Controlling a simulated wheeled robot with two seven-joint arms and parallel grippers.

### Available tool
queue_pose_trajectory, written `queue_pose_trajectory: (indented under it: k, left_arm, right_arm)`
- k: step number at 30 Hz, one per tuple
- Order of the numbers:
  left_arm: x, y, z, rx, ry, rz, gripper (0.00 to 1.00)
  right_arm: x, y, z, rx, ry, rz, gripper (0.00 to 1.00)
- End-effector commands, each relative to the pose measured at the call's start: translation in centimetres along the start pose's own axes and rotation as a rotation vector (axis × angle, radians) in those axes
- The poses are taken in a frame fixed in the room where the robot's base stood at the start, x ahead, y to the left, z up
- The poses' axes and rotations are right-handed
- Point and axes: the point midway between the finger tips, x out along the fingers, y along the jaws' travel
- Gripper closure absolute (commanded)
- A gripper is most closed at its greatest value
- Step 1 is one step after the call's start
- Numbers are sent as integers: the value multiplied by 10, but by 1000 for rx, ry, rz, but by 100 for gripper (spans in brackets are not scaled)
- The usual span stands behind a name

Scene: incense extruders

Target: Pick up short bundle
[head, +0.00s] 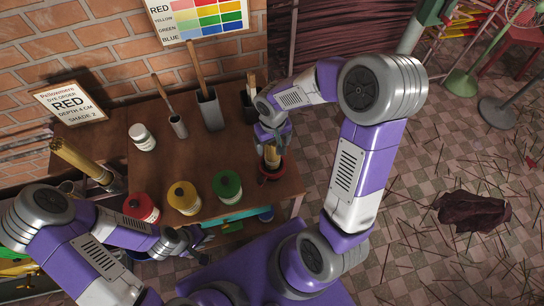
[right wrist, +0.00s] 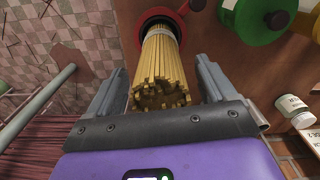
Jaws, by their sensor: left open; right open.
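A short bundle of tan sticks (head: 272,156) stands in a small red-rimmed pot (head: 272,175) at the table's right edge. In the right wrist view the bundle (right wrist: 160,75) is tied with a pale band near the red pot (right wrist: 158,18). My right gripper (head: 274,137) is open, with its fingers on either side of the bundle; I see gaps between the fingers and the sticks. It also shows in the right wrist view (right wrist: 160,88). My left gripper (head: 190,241) is open and empty, low by the table's front edge.
Red (head: 141,207), yellow (head: 183,198) and green (head: 227,186) jars stand along the table front. A white jar (head: 142,137) stands behind. A longer bundle (head: 82,160) leans at the left. Tool holders (head: 209,110) line the back.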

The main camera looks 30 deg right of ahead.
Motion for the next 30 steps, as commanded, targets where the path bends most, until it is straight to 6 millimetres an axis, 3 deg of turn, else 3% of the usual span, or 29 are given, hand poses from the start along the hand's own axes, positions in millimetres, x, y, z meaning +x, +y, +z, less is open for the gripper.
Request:
queue_pose_trajectory:
  k: [4,12,27,30]
  left_arm:
    - [4,-1,0,0,0,0,57]
    - [4,-1,0,0,0,0,57]
    - [4,-1,0,0,0,0,57]
    - [4,-1,0,0,0,0,57]
  right_arm:
    - [18,0,0,-1,-1,0,16]
    - [20,0,0,-1,1,0,16]
    - [19,0,0,-1,1,-1,93]
    - [19,0,0,-1,2,-1,100]
